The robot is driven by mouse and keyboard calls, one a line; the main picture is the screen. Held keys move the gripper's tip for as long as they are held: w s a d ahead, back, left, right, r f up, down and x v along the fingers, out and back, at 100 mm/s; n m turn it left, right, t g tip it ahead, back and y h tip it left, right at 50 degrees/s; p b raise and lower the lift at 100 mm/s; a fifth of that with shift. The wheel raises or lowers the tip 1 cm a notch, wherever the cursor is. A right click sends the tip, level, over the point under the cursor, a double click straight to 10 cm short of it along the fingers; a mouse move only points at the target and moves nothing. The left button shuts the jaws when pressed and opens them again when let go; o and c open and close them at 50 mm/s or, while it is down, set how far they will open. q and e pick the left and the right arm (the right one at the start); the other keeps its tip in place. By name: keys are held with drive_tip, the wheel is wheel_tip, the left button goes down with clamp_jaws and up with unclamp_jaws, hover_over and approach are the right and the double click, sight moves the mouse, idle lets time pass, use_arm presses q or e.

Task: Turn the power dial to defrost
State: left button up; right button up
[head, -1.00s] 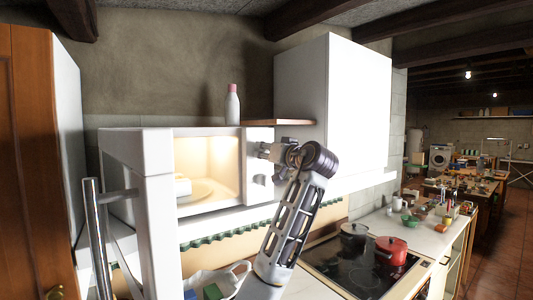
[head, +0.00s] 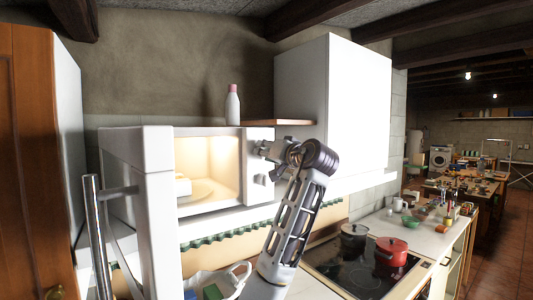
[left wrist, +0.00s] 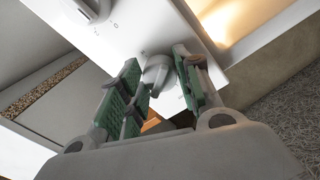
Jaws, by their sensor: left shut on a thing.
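The microwave (head: 261,164) stands with its white door (head: 158,210) open and its inside lit. Its control panel has an upper and a lower dial (head: 260,180). My left gripper (head: 264,150) is at the upper dial, which it mostly hides in the head view. In the left wrist view the upper dial (left wrist: 158,70) sits between the green pads of my left gripper (left wrist: 155,80), shut on it. The other dial (left wrist: 88,8) shows at the top left there. My right gripper is in neither view.
A white item (head: 183,187) is inside the microwave. A shelf (head: 282,122) and a wall cupboard (head: 340,105) are close above and right. Below are a cooktop (head: 345,265), a dark pot (head: 354,236) and a red pot (head: 391,250). A bottle (head: 233,105) stands on top of the microwave.

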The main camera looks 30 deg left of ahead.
use_arm(q)
drive_tip(key=o, duration=1)
drive_tip(key=shift+o, duration=0.2)
drive_tip(key=shift+d, duration=0.1)
drive_tip(key=v, duration=1.2)
